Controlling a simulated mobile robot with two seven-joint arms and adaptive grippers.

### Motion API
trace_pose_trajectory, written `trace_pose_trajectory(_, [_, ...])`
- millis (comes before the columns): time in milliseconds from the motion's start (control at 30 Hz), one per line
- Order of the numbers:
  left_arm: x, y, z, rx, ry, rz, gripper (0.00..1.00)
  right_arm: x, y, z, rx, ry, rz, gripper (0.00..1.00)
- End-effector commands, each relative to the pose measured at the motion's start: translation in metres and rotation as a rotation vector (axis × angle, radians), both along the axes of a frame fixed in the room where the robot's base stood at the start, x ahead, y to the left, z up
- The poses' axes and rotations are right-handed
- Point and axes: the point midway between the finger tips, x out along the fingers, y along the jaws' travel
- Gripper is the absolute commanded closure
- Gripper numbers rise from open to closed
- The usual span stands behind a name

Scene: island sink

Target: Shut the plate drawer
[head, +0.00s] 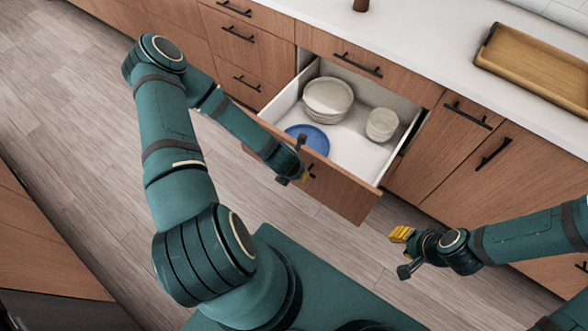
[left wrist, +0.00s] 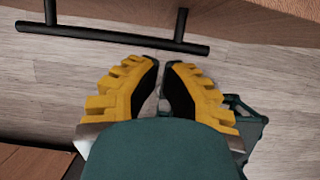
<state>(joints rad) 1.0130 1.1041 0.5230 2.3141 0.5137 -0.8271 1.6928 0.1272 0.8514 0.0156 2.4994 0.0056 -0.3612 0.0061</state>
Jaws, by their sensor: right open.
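The plate drawer (head: 345,160) is pulled out from the island, its wooden front (head: 345,193) standing away from the cabinet. Inside are a stack of pale plates or bowls (head: 328,97), a blue plate (head: 308,138) and a smaller pale stack (head: 382,123). My left gripper (head: 294,177) is at the outside of the drawer front, by its dark handle (head: 311,171). In the left wrist view, a black bar handle (left wrist: 110,38) lies just ahead of the yellow fingertips (left wrist: 162,64), apart from them; the fingers are close together with nothing visible between. My right gripper (head: 404,250) is open and empty, right of the drawer.
A wooden tray (head: 535,65) rests on the white countertop (head: 430,35). Closed drawers (head: 235,50) and cupboard doors (head: 490,175) with dark handles flank the open drawer. Wooden floor (head: 60,90) lies clear at the left.

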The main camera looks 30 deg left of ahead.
Motion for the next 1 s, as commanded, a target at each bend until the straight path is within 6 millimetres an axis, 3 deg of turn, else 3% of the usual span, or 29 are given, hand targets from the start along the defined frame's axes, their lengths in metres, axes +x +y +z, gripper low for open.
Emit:
trace_pose_trajectory(100, [0.019, -0.001, -0.002, 0.002, -0.003, -0.001, 1.0, 0.0, 0.0, -0.001, 0.0, 0.001, 0.0, 0.66])
trace_pose_trajectory(300, [0.037, -0.001, -0.002, 0.001, 0.0, -0.002, 1.0, 0.0, 0.0, -0.001, 0.0, 0.001, 0.0, 0.66])
trace_pose_trajectory(833, [0.043, -0.002, -0.001, 0.0, -0.001, -0.002, 1.0, 0.0, 0.0, -0.001, 0.0, 0.001, 0.0, 0.66])
trace_pose_trajectory(1000, [0.057, -0.002, 0.0, 0.002, -0.003, -0.001, 1.0, 0.0, 0.0, 0.001, 0.0, -0.001, 0.0, 0.66])
